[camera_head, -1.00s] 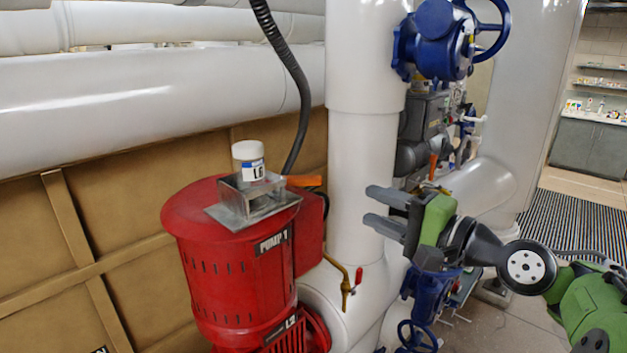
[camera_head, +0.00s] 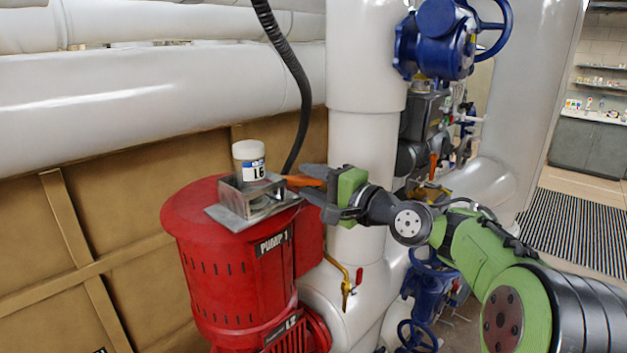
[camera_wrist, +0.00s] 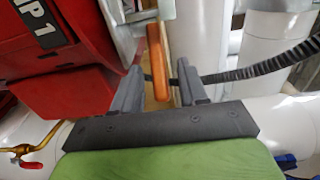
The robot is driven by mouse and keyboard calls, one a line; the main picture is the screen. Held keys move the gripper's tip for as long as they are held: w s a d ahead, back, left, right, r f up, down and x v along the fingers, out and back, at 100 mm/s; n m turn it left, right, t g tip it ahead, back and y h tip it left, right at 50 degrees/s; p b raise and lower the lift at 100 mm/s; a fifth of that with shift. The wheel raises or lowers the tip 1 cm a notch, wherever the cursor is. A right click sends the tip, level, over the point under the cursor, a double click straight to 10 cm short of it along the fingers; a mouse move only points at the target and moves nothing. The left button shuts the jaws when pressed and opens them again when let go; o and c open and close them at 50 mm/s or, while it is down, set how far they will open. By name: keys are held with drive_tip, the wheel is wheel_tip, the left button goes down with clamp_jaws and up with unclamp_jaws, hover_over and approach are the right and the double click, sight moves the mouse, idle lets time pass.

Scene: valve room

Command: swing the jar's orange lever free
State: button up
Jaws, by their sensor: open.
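The orange lever (camera_head: 303,181) sticks out to the right from the holder. In the wrist view the lever (camera_wrist: 158,62) points down the picture, its end between my two fingers, nearer the left one. My gripper (camera_head: 312,182) is open at the lever's outer end. A finger partly covers the lever in the head view, and I cannot tell whether either finger touches it.
The red pump (camera_head: 222,262) stands below the holder. A thick white vertical pipe (camera_head: 365,75) rises close behind my gripper. A black corrugated hose (camera_head: 290,65) hangs behind the jar. A small brass tap (camera_head: 345,285) sits below my gripper.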

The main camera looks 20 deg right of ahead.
clamp_jaws()
